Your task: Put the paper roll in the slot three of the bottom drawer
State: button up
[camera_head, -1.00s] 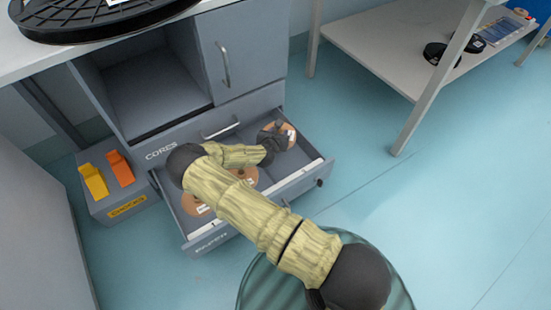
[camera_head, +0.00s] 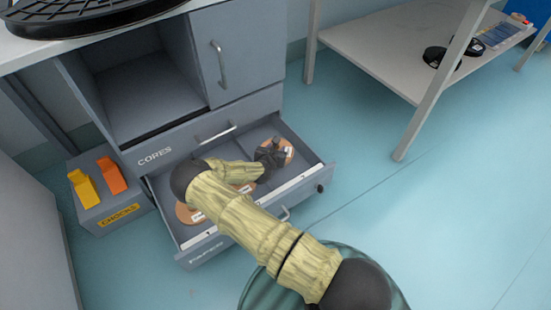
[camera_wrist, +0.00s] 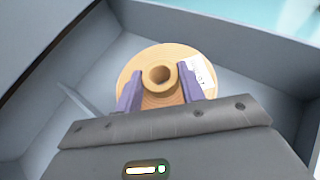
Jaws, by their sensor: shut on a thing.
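A tan paper roll (camera_wrist: 148,60) with a raised core and a white label sits in the right-end compartment of the open bottom drawer (camera_wrist: 82,62). It also shows in the head view (camera_head: 290,152), partly hidden by my gripper (camera_head: 270,155). In the wrist view my gripper (camera_wrist: 160,77) has its two purple fingers closed on either side of the core. The roll looks flat; whether it rests on the drawer floor I cannot tell. The drawer (camera_head: 302,179) also holds other tan rolls (camera_head: 190,215) in its middle and left, partly behind my arm.
A drawer front marked CORES (camera_head: 155,156) is shut above. A grey chocks box (camera_head: 118,214) with yellow and orange wedges stands left. A white shelf table (camera_head: 380,50) carries black discs at the upper right. The floor right of the drawer is clear.

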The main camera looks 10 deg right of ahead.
jog(key=shift+f+b, duration=1.15)
jog(key=shift+f, duration=0.6)
jog(key=shift+f, duration=0.2)
jog(key=o, duration=1.1)
